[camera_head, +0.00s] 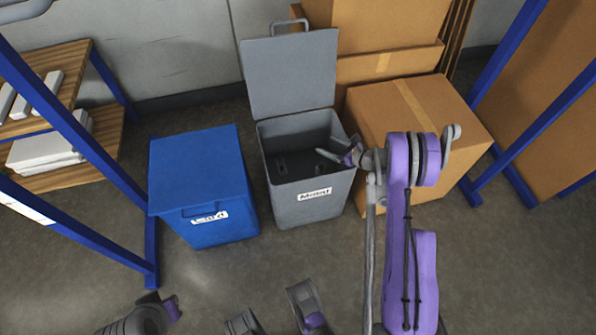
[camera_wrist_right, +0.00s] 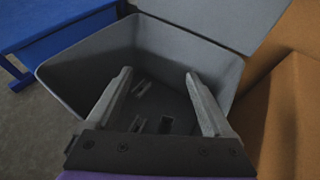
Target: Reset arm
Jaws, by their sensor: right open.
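My right gripper (camera_head: 338,153) reaches over the open grey bin labelled "Metal" (camera_head: 312,203) from its right side. In the right wrist view the gripper (camera_wrist_right: 158,80) is open, with its two fingers apart and nothing between them. The fingers point down into the grey bin (camera_wrist_right: 88,70). Several small dark shapes lie on the bin floor; I cannot tell what they are. My right arm, purple and grey, stretches from the bottom of the head view. I cannot make out my left gripper among the grey and purple parts along the bottom edge.
The grey bin's lid (camera_head: 290,72) stands raised behind it. A closed blue bin (camera_head: 195,165) is to its left. A cardboard box (camera_head: 440,125) stands close on its right. Blue-framed shelving (camera_head: 75,130) is at the left, another blue frame (camera_head: 535,120) at the right.

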